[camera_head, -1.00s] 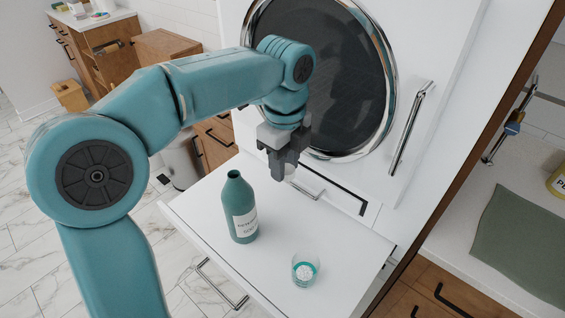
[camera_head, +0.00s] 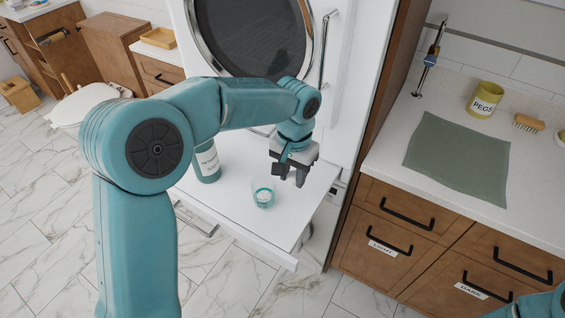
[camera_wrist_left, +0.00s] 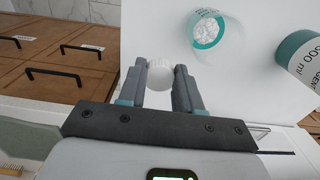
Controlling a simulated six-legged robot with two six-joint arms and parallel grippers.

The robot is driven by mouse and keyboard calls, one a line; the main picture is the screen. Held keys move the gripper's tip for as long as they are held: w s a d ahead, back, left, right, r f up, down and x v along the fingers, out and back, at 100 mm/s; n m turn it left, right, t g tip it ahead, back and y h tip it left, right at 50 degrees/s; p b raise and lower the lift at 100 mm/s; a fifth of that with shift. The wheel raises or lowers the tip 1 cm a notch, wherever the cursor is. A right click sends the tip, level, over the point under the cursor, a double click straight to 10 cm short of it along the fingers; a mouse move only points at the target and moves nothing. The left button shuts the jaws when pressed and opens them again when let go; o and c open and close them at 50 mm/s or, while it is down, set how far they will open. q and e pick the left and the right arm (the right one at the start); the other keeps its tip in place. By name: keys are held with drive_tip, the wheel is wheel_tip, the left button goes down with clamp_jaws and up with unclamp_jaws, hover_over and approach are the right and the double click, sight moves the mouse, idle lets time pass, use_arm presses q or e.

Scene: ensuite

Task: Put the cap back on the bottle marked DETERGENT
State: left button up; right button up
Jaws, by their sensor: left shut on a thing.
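The teal bottle with a white label (camera_head: 207,163) stands upright on the white pull-out shelf (camera_head: 228,222); my left arm hides its top. Its labelled side also shows at the right of the left wrist view (camera_wrist_left: 302,60). My left gripper (camera_head: 291,180) is over the shelf's right part, to the right of the bottle. In the left wrist view its fingers (camera_wrist_left: 160,68) are shut on a small white ribbed cap (camera_wrist_left: 159,77). The cap is hidden in the head view. My right gripper is out of view.
A clear cup with a teal band and white contents (camera_head: 263,194) stands on the shelf between bottle and gripper. A round dark appliance door (camera_head: 255,35) is behind. At right, a counter holds a green mat (camera_head: 457,160) and a yellow PEGS pot (camera_head: 484,100).

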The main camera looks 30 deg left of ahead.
use_arm(q)
drive_tip(key=shift+d+f+n, duration=0.2)
drive_tip(key=shift+f+n, duration=0.15)
drive_tip(key=shift+n, duration=0.05)
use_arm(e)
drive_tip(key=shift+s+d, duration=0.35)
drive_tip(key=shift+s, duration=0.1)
